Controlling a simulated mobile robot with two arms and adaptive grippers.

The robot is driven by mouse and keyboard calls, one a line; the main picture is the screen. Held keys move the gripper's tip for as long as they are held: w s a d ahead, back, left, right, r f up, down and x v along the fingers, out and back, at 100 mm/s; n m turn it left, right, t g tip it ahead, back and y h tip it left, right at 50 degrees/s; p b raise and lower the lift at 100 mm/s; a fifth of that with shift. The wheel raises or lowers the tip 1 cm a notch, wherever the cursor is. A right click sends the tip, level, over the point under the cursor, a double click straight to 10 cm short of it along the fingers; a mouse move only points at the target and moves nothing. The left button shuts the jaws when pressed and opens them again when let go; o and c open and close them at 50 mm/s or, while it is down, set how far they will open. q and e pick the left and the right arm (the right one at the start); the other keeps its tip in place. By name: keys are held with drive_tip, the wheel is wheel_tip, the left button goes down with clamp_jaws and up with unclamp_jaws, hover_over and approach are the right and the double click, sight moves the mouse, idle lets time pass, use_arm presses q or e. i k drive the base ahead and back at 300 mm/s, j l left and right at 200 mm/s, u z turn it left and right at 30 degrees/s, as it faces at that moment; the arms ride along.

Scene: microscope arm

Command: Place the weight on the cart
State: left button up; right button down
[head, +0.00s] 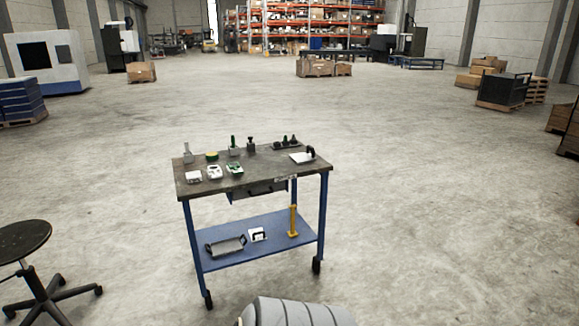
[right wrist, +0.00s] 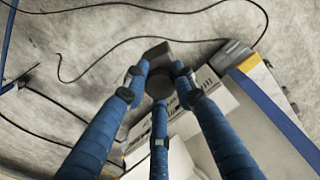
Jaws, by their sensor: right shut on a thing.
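The cart (head: 268,168) stands in the middle of the head view. It has a dark top, blue legs and a blue lower shelf. Several small tools and gauges stand on its top, mostly along the back and left. In the right wrist view, the three blue fingers of my right gripper (right wrist: 160,86) are closed around a dark grey block, which looks like the weight (right wrist: 155,56). The fingers hide part of it. My right gripper does not show in the head view, so its distance from the cart cannot be told. My left gripper is in no view.
A black stool (head: 24,240) stands left of the cart. A grey tray (head: 226,246) and a yellow stand (head: 293,222) are on the lower shelf. The floor around the cart is mostly clear. Black cables (right wrist: 130,38) lie on the floor in the right wrist view.

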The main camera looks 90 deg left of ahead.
sight(276, 165)
drive_tip(key=u, duration=1.9)
